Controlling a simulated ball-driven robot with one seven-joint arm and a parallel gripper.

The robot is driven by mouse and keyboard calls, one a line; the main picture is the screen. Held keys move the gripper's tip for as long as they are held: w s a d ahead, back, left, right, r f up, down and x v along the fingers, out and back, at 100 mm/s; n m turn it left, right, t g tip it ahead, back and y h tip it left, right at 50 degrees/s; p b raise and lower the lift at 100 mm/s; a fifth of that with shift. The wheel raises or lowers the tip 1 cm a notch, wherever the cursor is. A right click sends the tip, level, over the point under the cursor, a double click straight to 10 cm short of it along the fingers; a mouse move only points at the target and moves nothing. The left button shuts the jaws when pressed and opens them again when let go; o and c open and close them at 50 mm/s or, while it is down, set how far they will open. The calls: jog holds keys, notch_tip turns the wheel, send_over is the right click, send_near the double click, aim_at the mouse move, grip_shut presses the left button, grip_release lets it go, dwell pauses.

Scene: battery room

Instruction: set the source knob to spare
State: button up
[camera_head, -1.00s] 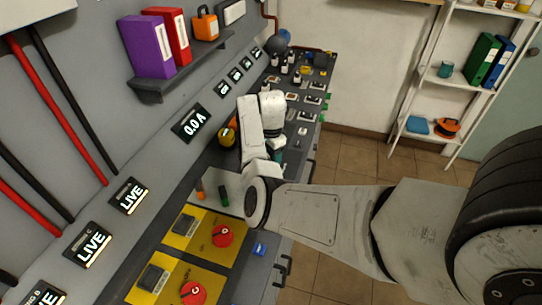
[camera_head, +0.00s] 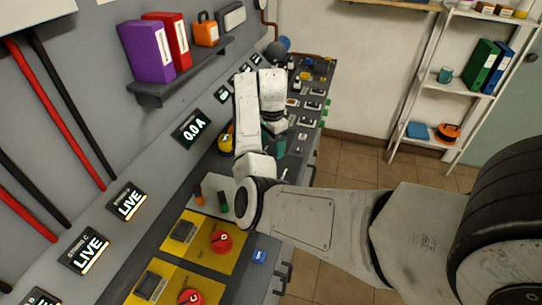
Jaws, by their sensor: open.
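My arm reaches in from the right, bends over the bench and folds down at its far end. My gripper (camera_head: 273,143) is low over the middle of the bench, small and partly hidden behind my own arm links. Its fingertips do not show clearly, and I see nothing held in it. A yellow round part (camera_head: 226,142) below the 0.0 A display (camera_head: 191,128) is partly covered by my arm. I cannot tell whether it is the source knob, and no marking reading "spare" is legible.
Red knobs (camera_head: 221,241) sit on yellow panels (camera_head: 190,222) in front. LIVE displays (camera_head: 126,201) line the sloped panel. Switches (camera_head: 309,120) fill the far bench. A shelf (camera_head: 178,78) with binders (camera_head: 146,50) juts out above. The floor at right is open.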

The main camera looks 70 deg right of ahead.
jog(key=shift+r, duration=1.4)
